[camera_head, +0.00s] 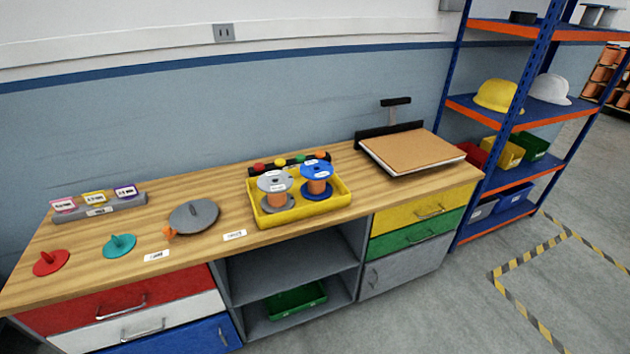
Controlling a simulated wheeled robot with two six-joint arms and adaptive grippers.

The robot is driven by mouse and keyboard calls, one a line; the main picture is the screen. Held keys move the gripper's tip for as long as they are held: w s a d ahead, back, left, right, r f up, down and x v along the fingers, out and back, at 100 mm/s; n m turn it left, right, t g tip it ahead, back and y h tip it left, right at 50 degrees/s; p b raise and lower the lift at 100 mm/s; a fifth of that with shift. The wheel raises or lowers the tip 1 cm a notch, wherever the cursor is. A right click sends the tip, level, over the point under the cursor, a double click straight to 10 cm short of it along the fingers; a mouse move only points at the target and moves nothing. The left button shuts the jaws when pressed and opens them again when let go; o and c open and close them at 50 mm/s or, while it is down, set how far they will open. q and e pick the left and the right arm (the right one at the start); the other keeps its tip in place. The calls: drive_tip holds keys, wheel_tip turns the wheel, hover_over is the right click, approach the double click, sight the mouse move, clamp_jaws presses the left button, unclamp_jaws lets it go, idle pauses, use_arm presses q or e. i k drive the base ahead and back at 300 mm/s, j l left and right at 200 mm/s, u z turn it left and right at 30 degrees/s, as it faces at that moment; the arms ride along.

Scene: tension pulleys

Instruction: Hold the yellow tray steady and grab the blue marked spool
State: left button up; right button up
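The yellow tray (301,213) stands on the wooden workbench, near its front edge, right of the middle. Two spools with orange windings stand upright in it. The spool with grey flanges (274,183) is on the left, also with a pale label. Neither of my grippers shows in the head view.
A rack with coloured knobs (288,162) stands behind the tray. A brown-topped board (410,150) lies to its right. To its left are a grey disc (193,216), a teal disc (119,246), a red disc (51,263) and a label holder (98,210). Blue shelving (528,118) stands at right.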

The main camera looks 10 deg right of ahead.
sight(316, 188)
drive_tip(key=l+u, duration=0.1)
drive_tip(key=u, duration=0.25)
drive_tip(key=l+u, duration=0.1)
drive_tip(key=u, duration=0.2)
drive_tip(key=l+u, duration=0.15)
drive_tip(key=l, duration=0.35)
drive_tip(key=l+u, duration=0.15)
drive_tip(key=l, duration=0.35)
drive_tip(key=l+u, duration=0.15)
drive_tip(key=l, duration=0.3)
drive_tip(key=k+l+u, duration=0.1)
drive_tip(key=l, duration=0.4)
drive_tip(key=k+l+u, duration=0.15)
drive_tip(key=l, duration=0.3)
drive_tip(key=k+l+u, duration=0.15)
drive_tip(key=l, duration=0.35)
drive_tip(key=i, duration=0.05)
